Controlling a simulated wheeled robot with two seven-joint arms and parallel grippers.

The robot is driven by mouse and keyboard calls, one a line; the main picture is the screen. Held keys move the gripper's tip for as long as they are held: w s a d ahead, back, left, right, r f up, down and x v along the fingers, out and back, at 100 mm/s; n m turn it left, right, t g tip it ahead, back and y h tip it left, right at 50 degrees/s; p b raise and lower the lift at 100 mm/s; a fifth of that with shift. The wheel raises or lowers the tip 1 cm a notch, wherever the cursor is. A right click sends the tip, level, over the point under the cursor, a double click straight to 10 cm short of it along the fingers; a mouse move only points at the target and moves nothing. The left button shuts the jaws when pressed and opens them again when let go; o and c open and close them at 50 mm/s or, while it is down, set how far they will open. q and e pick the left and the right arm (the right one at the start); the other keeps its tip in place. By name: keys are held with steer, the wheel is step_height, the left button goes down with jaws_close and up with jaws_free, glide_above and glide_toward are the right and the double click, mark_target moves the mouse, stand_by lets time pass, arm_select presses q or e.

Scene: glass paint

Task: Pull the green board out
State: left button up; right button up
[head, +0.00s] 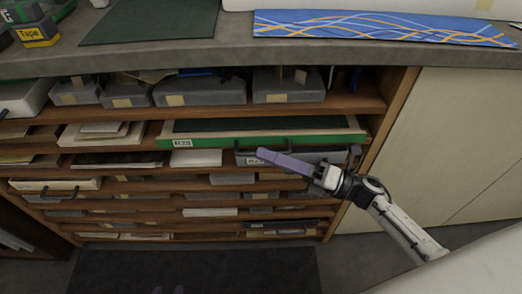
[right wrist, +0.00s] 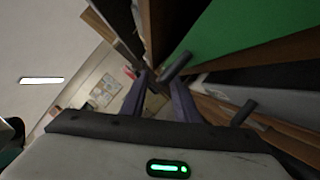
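The green board (head: 215,140) is a wide shelf panel with a green front and a label at its left, in the upper part of the rack. It also shows in the right wrist view (right wrist: 245,35). A dark handle (right wrist: 176,68) stands out beside its green face. My right gripper (head: 262,154) is in front of the rack, just below the green front. In the right wrist view its two fingers (right wrist: 160,80) are apart, with the handle near their tips; I cannot tell whether they touch it.
A grey drawer (head: 333,155) with a handle (right wrist: 246,112) sits right below the board. Grey boxes (head: 200,92) fill the shelf above. A closed cabinet panel (head: 440,130) is at the right. The floor before the rack has a dark mat (head: 200,270).

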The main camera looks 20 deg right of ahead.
steer(key=shift+x, duration=1.15)
jaws_close()
